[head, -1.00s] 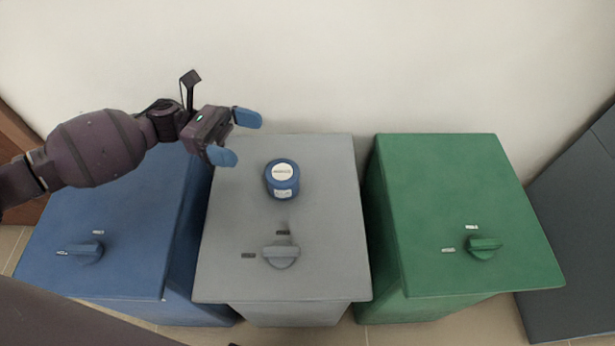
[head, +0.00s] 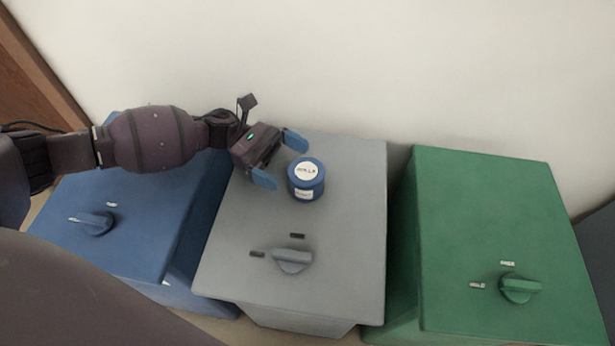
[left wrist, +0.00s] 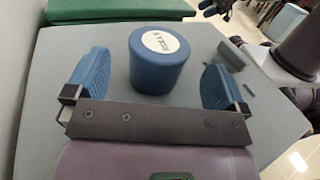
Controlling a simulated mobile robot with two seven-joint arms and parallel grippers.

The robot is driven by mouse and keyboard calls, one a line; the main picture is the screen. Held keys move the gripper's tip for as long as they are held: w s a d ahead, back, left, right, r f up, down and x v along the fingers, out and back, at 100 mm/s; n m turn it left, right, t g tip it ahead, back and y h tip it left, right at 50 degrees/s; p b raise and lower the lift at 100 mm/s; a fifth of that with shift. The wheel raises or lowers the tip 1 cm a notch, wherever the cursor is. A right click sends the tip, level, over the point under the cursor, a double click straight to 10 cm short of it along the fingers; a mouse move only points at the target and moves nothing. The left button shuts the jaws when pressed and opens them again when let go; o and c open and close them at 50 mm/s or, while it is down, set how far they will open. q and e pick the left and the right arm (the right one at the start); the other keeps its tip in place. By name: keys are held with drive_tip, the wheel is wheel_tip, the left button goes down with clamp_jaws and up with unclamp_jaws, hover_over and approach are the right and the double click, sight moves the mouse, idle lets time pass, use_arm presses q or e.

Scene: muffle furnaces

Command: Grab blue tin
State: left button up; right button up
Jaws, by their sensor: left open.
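The blue tin (head: 306,180) stands upright on top of the grey furnace (head: 340,215), with a white label on its lid and another on its side. My left gripper (head: 279,161) is open just left of the tin in the head view, its blue fingertips pointing towards it. In the left wrist view the tin (left wrist: 157,62) stands ahead, between the lines of the two spread fingers (left wrist: 156,82), and neither finger appears to touch it.
The grey furnace has a knob (head: 292,261) on its top in front of the tin. A blue furnace (head: 150,235) stands to the left and a green furnace (head: 490,220) to the right. A pale wall (head: 400,70) rises behind.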

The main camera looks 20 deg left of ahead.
sight(323, 181)
use_arm(q)
drive_tip(key=shift+s+d, duration=0.15)
drive_tip(key=shift+d, duration=1.15)
drive_tip(key=shift+s+d, duration=0.1)
drive_tip(key=shift+d, duration=1.15)
drive_tip(key=c, duration=1)
